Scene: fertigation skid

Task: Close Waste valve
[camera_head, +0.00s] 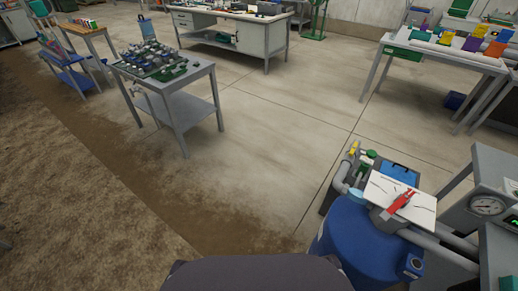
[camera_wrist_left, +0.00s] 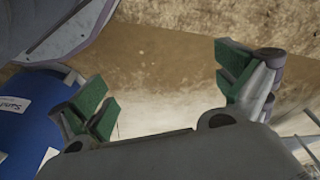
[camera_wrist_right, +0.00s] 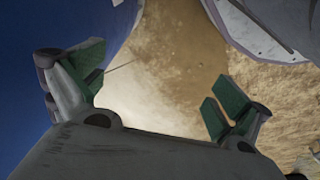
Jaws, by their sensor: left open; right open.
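A blue tank (camera_head: 355,245) stands at the lower right of the head view. On its top is a white plate (camera_head: 385,187) with dark marks and a red handle (camera_head: 402,203) lying across it. A small yellow part (camera_head: 352,149) and a green part (camera_head: 367,157) sit on pipework behind the tank. I cannot read which part is the Waste valve. My left gripper (camera_wrist_left: 172,88) is open and empty, with its green-padded fingers apart. My right gripper (camera_wrist_right: 157,82) is also open and empty. Neither gripper shows in the head view, so their distance to the valve cannot be told.
A grey stand with a round gauge (camera_head: 487,206) and grey pipes (camera_head: 440,250) are right of the tank. A cart (camera_head: 188,104) with many small parts stands at the left. A workbench (camera_head: 262,38) and a table (camera_head: 440,50) are further back. The middle floor is clear.

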